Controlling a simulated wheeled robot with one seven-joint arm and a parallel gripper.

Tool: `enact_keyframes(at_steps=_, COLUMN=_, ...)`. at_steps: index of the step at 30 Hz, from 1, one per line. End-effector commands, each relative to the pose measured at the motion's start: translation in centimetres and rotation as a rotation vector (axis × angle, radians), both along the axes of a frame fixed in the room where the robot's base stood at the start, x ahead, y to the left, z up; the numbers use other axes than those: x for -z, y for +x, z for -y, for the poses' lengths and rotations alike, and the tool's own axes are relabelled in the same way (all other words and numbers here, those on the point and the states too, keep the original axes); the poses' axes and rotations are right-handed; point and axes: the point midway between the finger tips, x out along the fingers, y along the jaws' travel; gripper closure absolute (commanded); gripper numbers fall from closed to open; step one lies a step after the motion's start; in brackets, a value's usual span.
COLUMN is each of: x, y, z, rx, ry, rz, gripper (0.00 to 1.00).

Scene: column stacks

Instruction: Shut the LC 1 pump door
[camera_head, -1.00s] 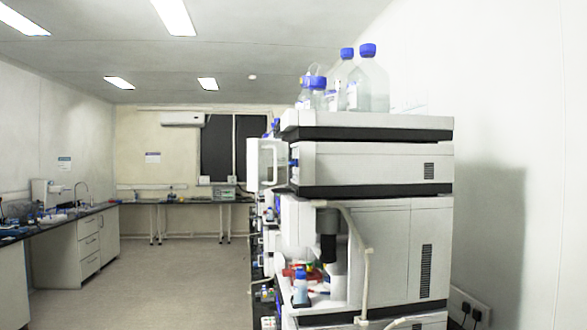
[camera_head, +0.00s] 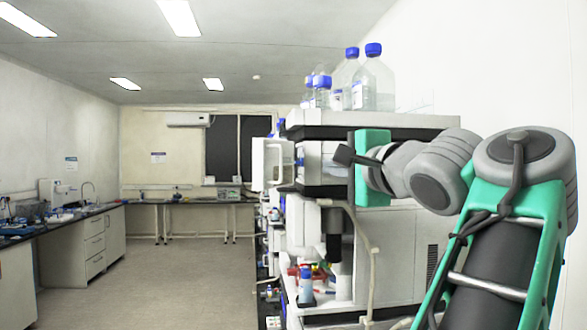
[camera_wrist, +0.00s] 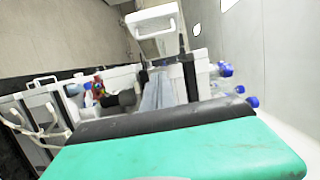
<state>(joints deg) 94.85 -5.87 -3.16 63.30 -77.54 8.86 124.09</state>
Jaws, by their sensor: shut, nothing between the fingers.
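The pump door (camera_head: 268,164) is a white frame with a pale window. It stands open, sticking out to the left of the upper module of the instrument stack in the head view. It also shows at the top of the wrist view as a white frame (camera_wrist: 153,24). My gripper (camera_head: 343,155) is shut and empty, in front of the stack at the height of the door. It is to the right of the door and apart from it. My arm hides much of the pump module's side (camera_head: 312,165).
Glass bottles with blue caps (camera_head: 372,82) stand on top of the stack. A tube runs down the stack's side, and a small bottle (camera_head: 305,288) stands in a lower open bay. The floor (camera_head: 170,280) to the left is clear, up to the side bench (camera_head: 92,240).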

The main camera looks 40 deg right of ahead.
Motion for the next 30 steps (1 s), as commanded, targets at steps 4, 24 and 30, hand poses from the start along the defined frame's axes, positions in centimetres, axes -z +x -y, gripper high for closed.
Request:
enact_keyframes(at_steps=4, x=0.1, y=2.9, z=0.8, rx=-0.010, ry=0.003, rz=-0.001, gripper=1.00)
enact_keyframes(at_steps=24, x=0.3, y=10.6, z=-0.3, rx=0.001, ry=0.000, rz=-0.003, gripper=1.00)
enact_keyframes(at_steps=30, x=0.2, y=10.6, z=-0.3, rx=0.002, ry=0.000, rz=-0.003, gripper=1.00)
